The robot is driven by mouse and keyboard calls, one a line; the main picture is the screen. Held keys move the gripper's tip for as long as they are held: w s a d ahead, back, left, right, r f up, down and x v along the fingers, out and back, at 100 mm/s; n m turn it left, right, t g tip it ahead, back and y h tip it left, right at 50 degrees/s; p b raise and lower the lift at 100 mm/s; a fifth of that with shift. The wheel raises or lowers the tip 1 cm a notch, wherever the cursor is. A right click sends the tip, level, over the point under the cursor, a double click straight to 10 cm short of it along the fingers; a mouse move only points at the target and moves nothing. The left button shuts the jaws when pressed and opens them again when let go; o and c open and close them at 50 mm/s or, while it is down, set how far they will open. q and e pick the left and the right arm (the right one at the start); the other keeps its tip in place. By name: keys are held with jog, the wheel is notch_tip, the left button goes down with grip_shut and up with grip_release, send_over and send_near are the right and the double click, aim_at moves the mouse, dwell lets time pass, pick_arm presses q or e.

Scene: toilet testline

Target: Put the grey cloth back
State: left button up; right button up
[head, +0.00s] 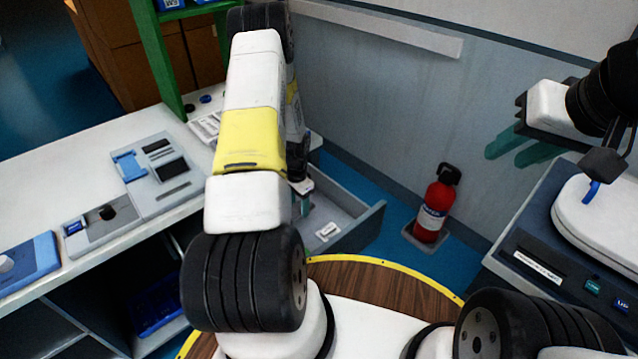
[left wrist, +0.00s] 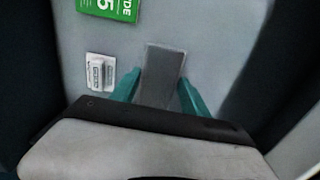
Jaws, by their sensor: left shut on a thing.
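The grey cloth (left wrist: 162,75) shows in the left wrist view as a small dark grey rectangle between my teal fingertips. My left gripper (left wrist: 158,92) is shut on it, over a pale grey surface. In the head view my left arm reaches over to the open grey drawer (head: 362,228), with the left gripper (head: 304,198) at the drawer, partly behind the arm. I cannot make out the cloth in that view. Whether the cloth touches the surface below is unclear. My right gripper (head: 519,148) is at the right, its teal fingers apart and empty, near the wall.
A green label (left wrist: 110,8) and a white label (left wrist: 100,72) lie beside the cloth. A white counter (head: 60,180) with grey and blue trays stands left. A red extinguisher (head: 434,208) stands right of the drawer. A grey unit with a white toilet lid (head: 600,222) is at the right.

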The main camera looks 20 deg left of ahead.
pick_arm(q)
jog(key=w, duration=0.1)
jog(key=w+d, duration=0.1)
jog(key=w, duration=0.1)
jog(key=shift+w+f, duration=0.15)
jog(key=shift+w, duration=0.05)
jog(key=shift+f, duration=1.75)
jog(key=shift+f, duration=0.15)
jog(key=o, duration=1.2)
